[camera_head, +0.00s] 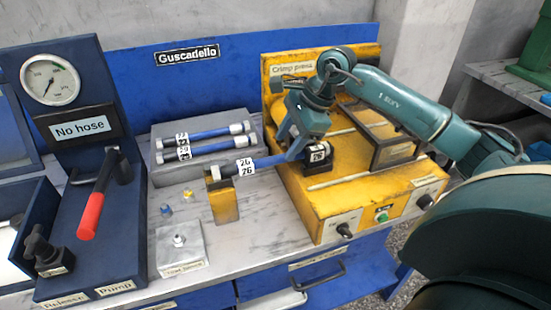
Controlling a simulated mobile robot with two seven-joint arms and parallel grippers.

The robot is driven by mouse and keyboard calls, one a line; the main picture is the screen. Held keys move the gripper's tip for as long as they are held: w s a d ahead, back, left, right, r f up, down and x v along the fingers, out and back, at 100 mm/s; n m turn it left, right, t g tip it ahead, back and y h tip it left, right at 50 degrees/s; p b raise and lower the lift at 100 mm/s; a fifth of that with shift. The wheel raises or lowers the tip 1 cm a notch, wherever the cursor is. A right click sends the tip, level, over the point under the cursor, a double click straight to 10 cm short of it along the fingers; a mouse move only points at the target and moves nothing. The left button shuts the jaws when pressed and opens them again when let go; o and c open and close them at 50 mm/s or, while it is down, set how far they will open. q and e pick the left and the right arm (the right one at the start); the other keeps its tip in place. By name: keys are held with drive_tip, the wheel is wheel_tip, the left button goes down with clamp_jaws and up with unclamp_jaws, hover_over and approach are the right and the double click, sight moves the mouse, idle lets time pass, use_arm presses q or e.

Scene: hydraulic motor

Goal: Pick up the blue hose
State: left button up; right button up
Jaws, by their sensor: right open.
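A blue hose (271,161) with a white "26" tag lies nearly level, one end on a yellow post (223,201) and the other reaching the dark die of the yellow crimp press (340,205). My right gripper (291,145) is open, pointing down right at the press end of this hose. I cannot tell whether its fingers touch or straddle the hose. Two more blue hoses (210,134) with white tags and pale end fittings lie on a grey rack (160,177) behind. My left gripper is not in view.
A dark blue pump stand (120,235) with a gauge (50,80), a "No hose" display and a red-handled lever (96,200) stands at left. A metal block (181,249) and small blue and yellow parts sit on the bench. The bench front centre is mostly clear.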

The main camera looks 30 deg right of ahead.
sight(275, 157)
drive_tip(key=x, duration=0.3)
drive_tip(key=p+x, duration=0.1)
drive_tip(key=x, duration=0.1)
drive_tip(key=shift+a, duration=0.3)
drive_tip(key=shift+c, duration=0.4)
clamp_jaws()
drive_tip(key=shift+r, duration=0.1)
